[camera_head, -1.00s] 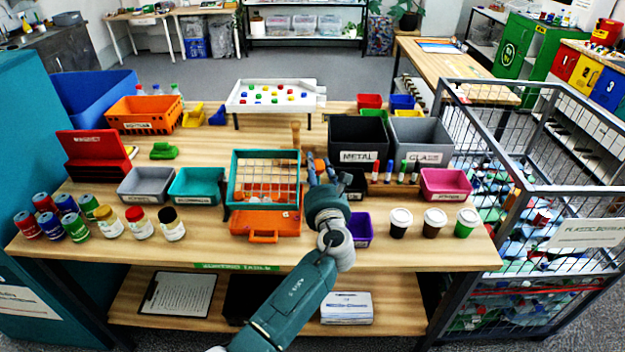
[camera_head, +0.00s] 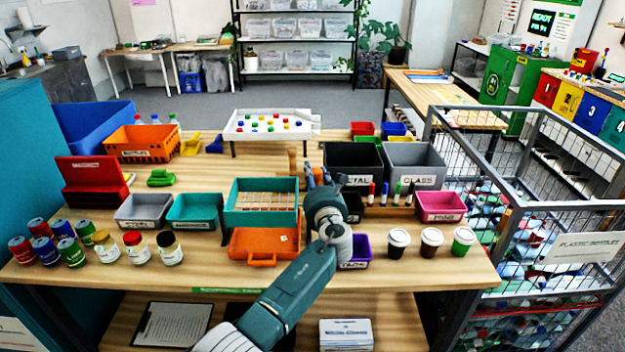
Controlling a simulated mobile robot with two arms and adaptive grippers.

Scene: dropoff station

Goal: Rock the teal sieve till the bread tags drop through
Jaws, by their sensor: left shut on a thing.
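The teal sieve (camera_head: 262,219) is at the middle of the table, behind and partly over an orange tray with a handle (camera_head: 255,245). Its light grid shows inside the frame, with wood colour behind it. I cannot make out bread tags on the grid. One small pale speck shows on the orange tray, too small to name. My left gripper (camera_head: 318,182) is at the sieve's right side, shut on its edge; the fingertips are partly hidden by the wrist. My right gripper is out of view.
Grey (camera_head: 143,211) and teal (camera_head: 194,211) bins stand left of the sieve, METAL (camera_head: 352,178) and GLASS (camera_head: 418,178) bins to the right. Cans and jars fill the left front; lidded cups (camera_head: 431,240) stand at the right front. A purple bin (camera_head: 355,252) is beside my wrist.

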